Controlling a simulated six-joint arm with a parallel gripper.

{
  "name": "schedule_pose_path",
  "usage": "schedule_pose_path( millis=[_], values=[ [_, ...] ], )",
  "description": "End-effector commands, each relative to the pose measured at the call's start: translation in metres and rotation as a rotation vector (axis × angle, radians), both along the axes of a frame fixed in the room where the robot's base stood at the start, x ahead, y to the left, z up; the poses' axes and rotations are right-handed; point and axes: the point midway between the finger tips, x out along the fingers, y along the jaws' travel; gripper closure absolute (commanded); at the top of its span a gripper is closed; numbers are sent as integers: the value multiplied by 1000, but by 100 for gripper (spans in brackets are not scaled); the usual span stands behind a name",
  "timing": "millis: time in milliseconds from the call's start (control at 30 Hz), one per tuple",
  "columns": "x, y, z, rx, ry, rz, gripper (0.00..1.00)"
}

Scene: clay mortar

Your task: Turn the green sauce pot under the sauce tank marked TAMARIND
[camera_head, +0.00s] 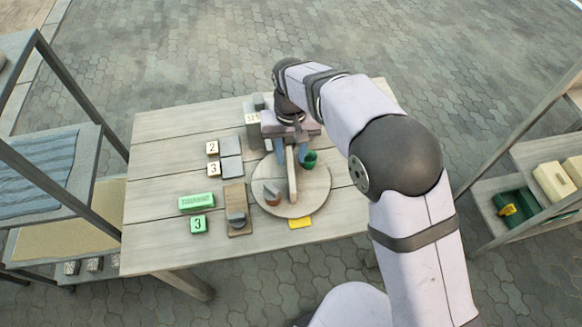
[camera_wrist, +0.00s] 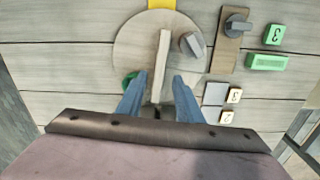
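A round pale turntable (camera_head: 318,193) lies on the table, and it also shows in the wrist view (camera_wrist: 128,45). A green pot (camera_head: 310,159) stands on its far right part; in the wrist view the pot (camera_wrist: 129,79) is partly hidden by a finger. A raised pale bar (camera_head: 291,178) crosses the turntable. My gripper (camera_head: 287,158) is over the far side, its blue fingers apart on either side of the bar's end (camera_wrist: 163,60). Contact with the bar cannot be told. A green plate (camera_head: 196,202) has lettering too small to read surely. I cannot identify the tank.
A wooden block with a grey knob (camera_head: 237,218), a green 3 tile (camera_head: 198,224) and white tiles numbered 2 (camera_head: 212,148) and 3 (camera_head: 213,169) lie left.

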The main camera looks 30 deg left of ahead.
Motion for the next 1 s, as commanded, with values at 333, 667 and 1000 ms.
schedule_pose_path(
  millis=[333,667,1000],
  values=[
    [0,0,-12,-1,0,-11,67],
    [0,0,-53,-1,0,-10,67],
    [1,0,-73,2,-2,-9,67]
  ],
)
